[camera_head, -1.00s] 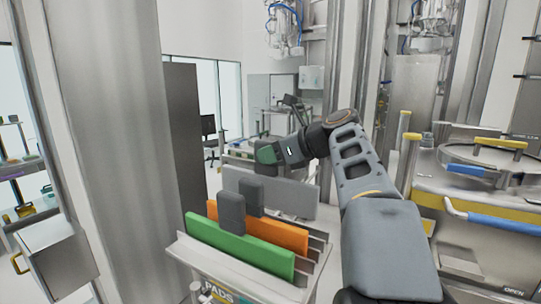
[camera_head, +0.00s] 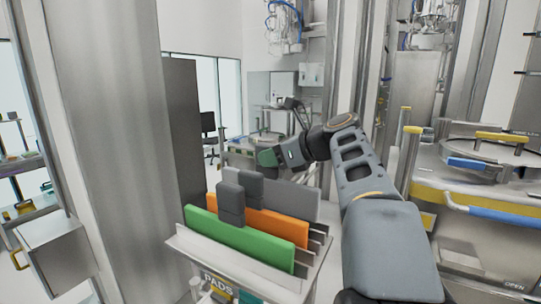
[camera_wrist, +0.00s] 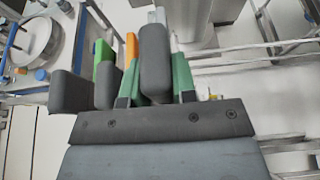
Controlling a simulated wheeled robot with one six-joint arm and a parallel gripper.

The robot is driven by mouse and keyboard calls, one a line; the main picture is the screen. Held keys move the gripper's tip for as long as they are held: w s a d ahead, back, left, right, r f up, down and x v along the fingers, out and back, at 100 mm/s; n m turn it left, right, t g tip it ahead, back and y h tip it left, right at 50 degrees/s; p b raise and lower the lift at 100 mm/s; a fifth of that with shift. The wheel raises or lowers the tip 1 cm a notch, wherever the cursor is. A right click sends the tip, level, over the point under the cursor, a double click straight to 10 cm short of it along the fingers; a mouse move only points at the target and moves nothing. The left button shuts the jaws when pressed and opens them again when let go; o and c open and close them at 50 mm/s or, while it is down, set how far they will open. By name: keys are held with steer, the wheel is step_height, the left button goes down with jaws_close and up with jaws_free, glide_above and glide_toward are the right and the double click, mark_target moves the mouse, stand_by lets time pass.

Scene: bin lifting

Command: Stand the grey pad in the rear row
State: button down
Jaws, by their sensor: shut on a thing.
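The grey pad (camera_head: 297,199) stands upright behind the orange pad (camera_head: 272,226), in line with the rearmost row of the rack (camera_head: 184,248). Its lower edge is hidden, so I cannot tell whether it touches the rack floor. My gripper (camera_head: 268,157) is above it, with green fingers. In the wrist view my gripper (camera_wrist: 155,85) is shut on the pad's dark handle (camera_wrist: 156,55), one finger on each side.
The green pad (camera_head: 238,239) stands in the front row and the orange pad in the middle row. Their dark handles rise close to the grey pad. A dark panel (camera_head: 185,140) and a metal column stand to the left; machinery with a blue handle (camera_head: 500,214) is on the right.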

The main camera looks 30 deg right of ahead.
mark_target(278, 172)
steer(key=shift+f+b, duration=0.4)
steer(key=shift+f, duration=0.1)
stand_by(0.4)
steer(key=shift+f+b, duration=0.45)
steer(key=shift+f, duration=0.45)
stand_by(0.4)
steer(key=shift+f+b, duration=0.5)
steer(key=shift+f, duration=0.2)
steer(key=c, duration=0.8)
jaws_free()
steer(key=shift+c, duration=0.2)
steer(key=v, duration=1.4)
